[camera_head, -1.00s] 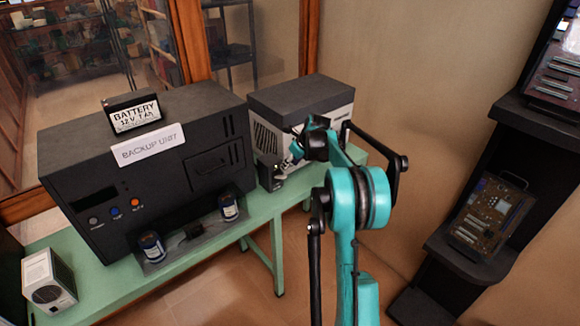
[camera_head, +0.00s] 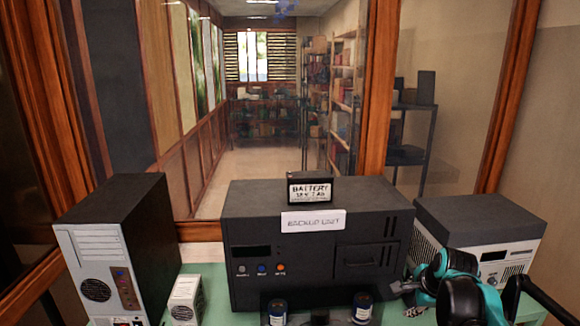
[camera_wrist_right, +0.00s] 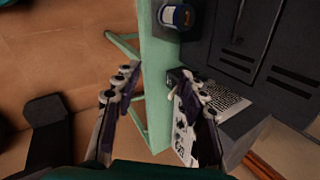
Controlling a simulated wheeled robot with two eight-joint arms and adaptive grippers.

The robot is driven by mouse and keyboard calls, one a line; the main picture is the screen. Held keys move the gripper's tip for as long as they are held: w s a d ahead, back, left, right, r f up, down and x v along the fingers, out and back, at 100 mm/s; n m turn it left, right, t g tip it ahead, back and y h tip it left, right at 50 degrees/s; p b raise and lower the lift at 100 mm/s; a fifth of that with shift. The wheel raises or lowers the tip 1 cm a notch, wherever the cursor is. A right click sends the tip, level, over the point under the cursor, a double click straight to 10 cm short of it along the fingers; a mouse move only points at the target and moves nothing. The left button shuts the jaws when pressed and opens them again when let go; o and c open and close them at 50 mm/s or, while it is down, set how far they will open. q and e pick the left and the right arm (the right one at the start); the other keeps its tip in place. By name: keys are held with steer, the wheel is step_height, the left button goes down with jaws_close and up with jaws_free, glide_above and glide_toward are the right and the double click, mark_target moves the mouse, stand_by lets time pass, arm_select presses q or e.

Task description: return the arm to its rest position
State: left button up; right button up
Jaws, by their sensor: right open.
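My right arm (camera_head: 465,297), teal and black, comes in at the bottom right of the head view, in front of the white unit with a dark top. Its gripper (camera_head: 415,300) is small and partly hidden there by the arm. In the right wrist view the two fingers of the right gripper (camera_wrist_right: 155,78) stand apart with nothing between them. Behind them are the green table edge and floor. My left arm and gripper are not in view.
On the green table (camera_head: 212,278) stand a computer tower (camera_head: 145,240), a small white box (camera_head: 186,299), a black backup unit (camera_head: 285,245) with a battery (camera_head: 311,190) on top, two dark cylinders, and the white unit (camera_head: 510,262). A glazed wooden partition is behind.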

steer(key=s+a+f+n, duration=0.3)
steer(key=s+a+n, duration=0.3)
steer(key=s+n, duration=0.4)
steer(key=s+a+f+n+t, duration=0.1)
steer(key=s+a+f+n, duration=0.3)
steer(key=s+a+n, duration=0.3)
steer(key=s+n, duration=0.2)
steer(key=s, duration=0.3)
steer(key=shift+s+a+n+b, duration=0.15)
steer(key=shift+a+n+b, duration=0.05)
steer(key=shift+n+b, duration=0.2)
